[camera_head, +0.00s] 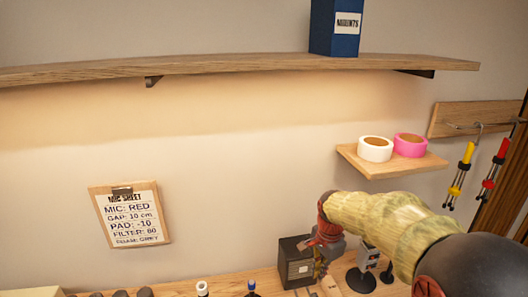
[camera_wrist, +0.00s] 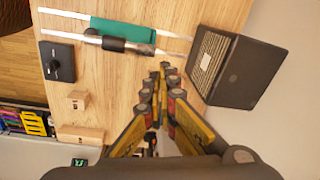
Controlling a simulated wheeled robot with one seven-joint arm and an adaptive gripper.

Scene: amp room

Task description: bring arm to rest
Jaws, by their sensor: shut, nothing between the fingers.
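My gripper (camera_wrist: 160,82) points down over the wooden table (camera_wrist: 130,75) in the wrist view, its fingers shut with nothing between them. In the head view my gripper (camera_head: 320,264) is at the lower right, in front of a dark box-like amp (camera_head: 297,262). My arm reaches in from the right edge. The amp also shows in the wrist view (camera_wrist: 226,66), to the right of the fingers. How far the fingertips are above the table I cannot tell.
A black-and-silver microphone (camera_wrist: 120,40) lies by a green piece (camera_wrist: 125,28) near the fingertips. Small wooden blocks (camera_wrist: 80,135) and a black knobbed box (camera_wrist: 58,62) are to the left. Above are a long shelf (camera_head: 230,68) and a small shelf (camera_head: 390,166) with tape rolls (camera_head: 375,149).

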